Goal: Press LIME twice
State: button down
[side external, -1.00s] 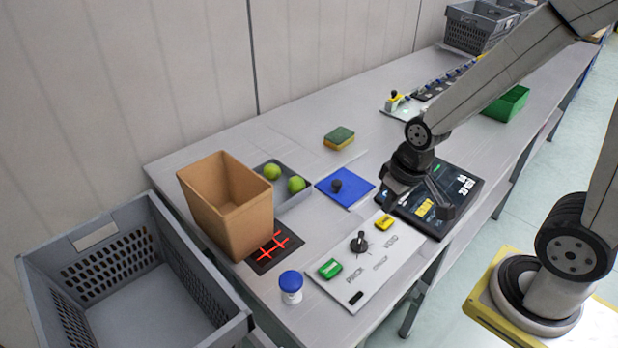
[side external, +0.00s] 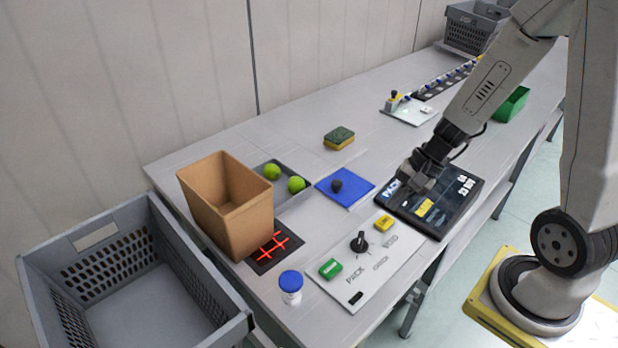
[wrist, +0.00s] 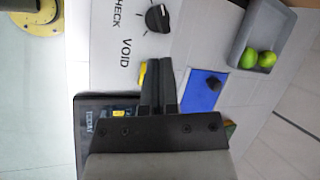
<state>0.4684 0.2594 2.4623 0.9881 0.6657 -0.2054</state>
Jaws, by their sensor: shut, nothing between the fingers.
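A dark touch screen (side external: 462,207) lies on the bench with white characters and a yellow patch (side external: 423,208). No label reading LIME can be made out. My gripper (side external: 413,192) is shut and empty, low over the screen's left part, hiding some of it. I cannot tell whether the fingertips touch the glass. In the wrist view my gripper (wrist: 157,66) points toward the panel, and a corner of the screen (wrist: 90,104) shows beside the fingers. Two green limes (side external: 284,179) lie in a grey tray (side external: 291,205); they also show in the wrist view (wrist: 258,59).
A white panel (side external: 345,285) with a green button (side external: 330,268), a yellow button (side external: 384,222) and a black knob (side external: 359,242) lies beside the screen. A blue mat (side external: 350,197), brown bin (side external: 225,205), sponge (side external: 339,138) and blue-capped jar (side external: 291,287) stand around.

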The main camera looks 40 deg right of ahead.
aim_at(380, 220)
jog(key=shift+w+d+r+m+t+y, duration=0.1)
jog(key=shift+w+d+m+t, duration=0.5)
jog(key=shift+d+m, duration=0.3)
jog(key=shift+w+d+r+m+t+y, duration=0.1)
jog(key=shift+w+d+m+t, duration=0.35)
jog(key=shift+d+m+t, duration=0.45)
jog(key=shift+w+d+r+m+t+y, duration=0.1)
jog(key=shift+w+d+m+t, duration=0.45)
jog(key=shift+m, duration=0.55)
jog(key=shift+f, duration=0.2)
jog(key=shift+f, duration=4.25)
jog(key=shift+f, duration=0.95)
jog(key=shift+r, duration=0.95)
jog(key=shift+r, duration=0.1)
